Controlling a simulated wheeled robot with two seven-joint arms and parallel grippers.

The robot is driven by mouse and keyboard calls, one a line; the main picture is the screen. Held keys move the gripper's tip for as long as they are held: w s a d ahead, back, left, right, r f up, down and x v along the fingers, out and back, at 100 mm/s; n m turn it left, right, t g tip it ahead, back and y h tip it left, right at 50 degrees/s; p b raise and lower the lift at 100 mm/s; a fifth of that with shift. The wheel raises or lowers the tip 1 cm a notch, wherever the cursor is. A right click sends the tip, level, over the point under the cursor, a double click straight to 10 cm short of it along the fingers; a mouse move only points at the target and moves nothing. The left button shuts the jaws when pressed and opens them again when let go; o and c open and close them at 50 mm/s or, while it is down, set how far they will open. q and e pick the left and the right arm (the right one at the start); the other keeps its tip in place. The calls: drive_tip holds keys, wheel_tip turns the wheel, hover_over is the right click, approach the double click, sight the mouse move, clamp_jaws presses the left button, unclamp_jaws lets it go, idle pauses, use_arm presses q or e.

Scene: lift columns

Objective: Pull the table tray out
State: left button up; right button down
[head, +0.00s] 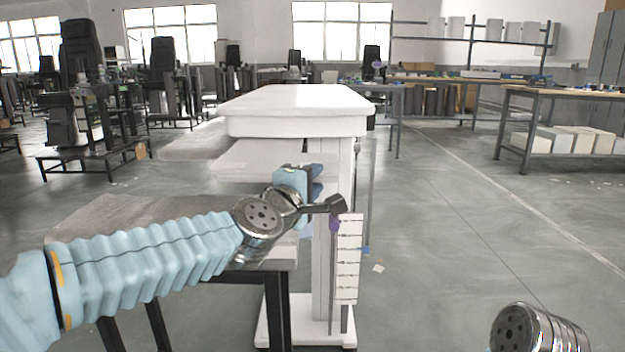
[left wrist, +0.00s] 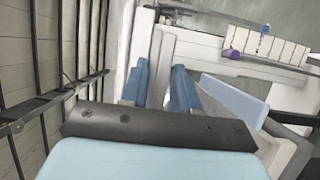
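The white table tray (head: 262,160) is a flat slab under the thick white tabletop (head: 290,122) of a lift column in the head view. My left gripper (head: 317,180) is at the near right part of the tray, its blue fingertips one above the other. In the left wrist view, the two blue fingers of my left gripper (left wrist: 162,88) stand apart with a white surface showing in the gap. I cannot tell whether they touch it. My right gripper is out of view.
A grey-topped bench (head: 150,215) with black legs stands under my left arm. A strip of white labels (head: 348,262) hangs beside the white column (head: 322,270). Workbenches (head: 560,97) stand at the right. The floor (head: 450,220) on the right is mostly clear.

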use_arm(q)
drive_tip(key=shift+o, duration=1.1)
drive_tip(key=shift+w+f, duration=0.2)
drive_tip(key=shift+f, duration=0.45)
drive_tip(key=shift+r, duration=0.35)
drive_tip(key=shift+s+a, duration=0.1)
drive_tip(key=shift+s, duration=0.1)
drive_tip(key=v, duration=1.3)
drive_tip(key=shift+s, duration=0.25)
